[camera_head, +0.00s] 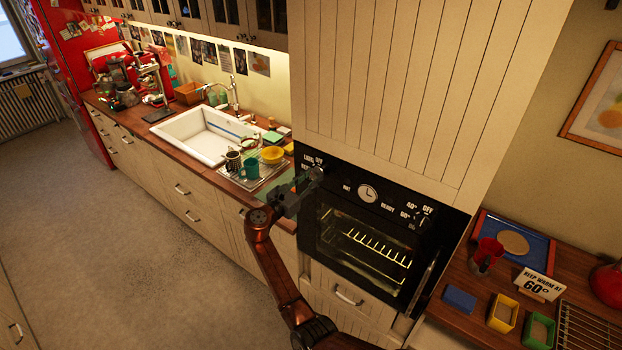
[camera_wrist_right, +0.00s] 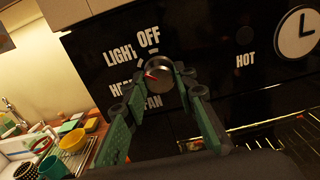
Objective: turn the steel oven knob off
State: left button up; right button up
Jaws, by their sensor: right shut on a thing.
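The steel oven knob (camera_wrist_right: 160,74) sits on the black control panel in the right wrist view. A red pointer mark on its face lies toward the left, on the side of LIGHT and the partly covered label below it; the OFF label (camera_wrist_right: 148,37) is above the knob. My right gripper (camera_wrist_right: 162,79) is shut on the knob, with one green finger on either side. In the head view my right gripper (camera_head: 314,178) is at the panel's left end and hides the knob. My left gripper is not in view.
The oven window (camera_head: 365,248) is lit, with a rack inside. A clock (camera_head: 368,193) and a second knob (camera_head: 425,214) are farther right on the panel. A green cup (camera_head: 251,168) and yellow bowl (camera_head: 272,155) stand left of my gripper by the sink (camera_head: 205,135).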

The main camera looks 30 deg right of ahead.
jog(key=c, duration=0.4)
jog(key=shift+o, duration=0.2)
jog(key=m+b, duration=0.4)
jog(key=m, duration=0.1)
jog(key=shift+f+m, duration=0.2)
jog(key=shift+m, duration=0.1)
jog(key=shift+m+b, duration=1.7)
jog(key=shift+m, duration=0.5)
jog(key=shift+r, duration=0.1)
jog(key=o, duration=1.1)
